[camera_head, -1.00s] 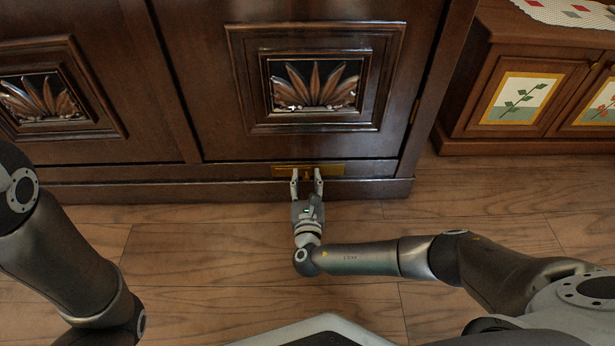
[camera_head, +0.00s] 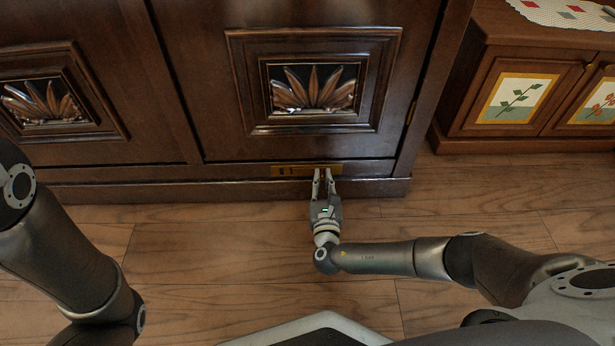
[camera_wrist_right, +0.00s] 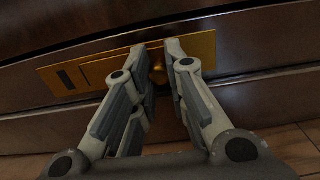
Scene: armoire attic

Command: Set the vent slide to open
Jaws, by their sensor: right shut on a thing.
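The vent slide (camera_head: 292,170) is a brass plate set low in the dark armoire, below the right door panel. In the right wrist view the brass plate (camera_wrist_right: 98,72) shows a dark slot at its left end and a small brass knob (camera_wrist_right: 160,75) toward its right part. My right gripper (camera_head: 323,172) is at the right part of the plate, its fingers closed on the knob. In the wrist view the right gripper's fingertips (camera_wrist_right: 157,48) sit on either side of the knob and partly hide it. My left gripper is out of view; only my left arm shows at the left.
The dark armoire (camera_head: 190,90) fills the upper left, with its base ledge (camera_head: 230,192) just below the plate. A lower wooden cabinet (camera_head: 470,75) with painted panels stands at the right. The wooden floor (camera_head: 220,265) in front is clear.

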